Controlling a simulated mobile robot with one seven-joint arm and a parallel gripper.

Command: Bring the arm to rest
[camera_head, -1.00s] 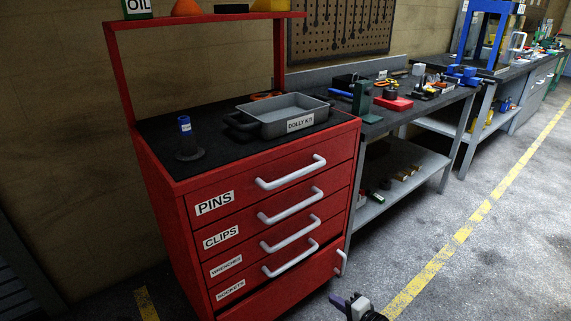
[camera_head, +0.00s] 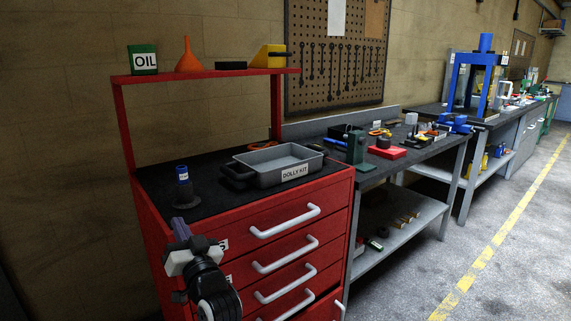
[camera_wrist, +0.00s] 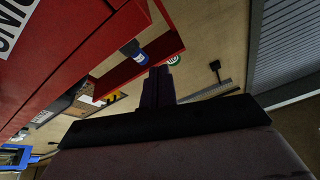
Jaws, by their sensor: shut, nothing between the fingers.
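My gripper (camera_head: 180,228) is in front of the left part of the red tool cabinet (camera_head: 146,210), near its top edge. Its narrow fingers point up and are together, with nothing between them. In the wrist view the shut fingers (camera_wrist: 158,84) show at the middle, with the red cabinet (camera_wrist: 60,60) on the left. My arm below the gripper covers parts of the drawer labels. I cannot tell from these views how far the fingers are from the cabinet front.
On the cabinet stand a blue-topped dark cone (camera_head: 184,190) and a grey dolly kit tray (camera_head: 272,166). A red shelf (camera_head: 215,73) above bears an oil can (camera_head: 143,59) and an orange funnel (camera_head: 188,56). A workbench (camera_head: 400,160) stands to the right. The floor at right (camera_head: 500,270) is clear.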

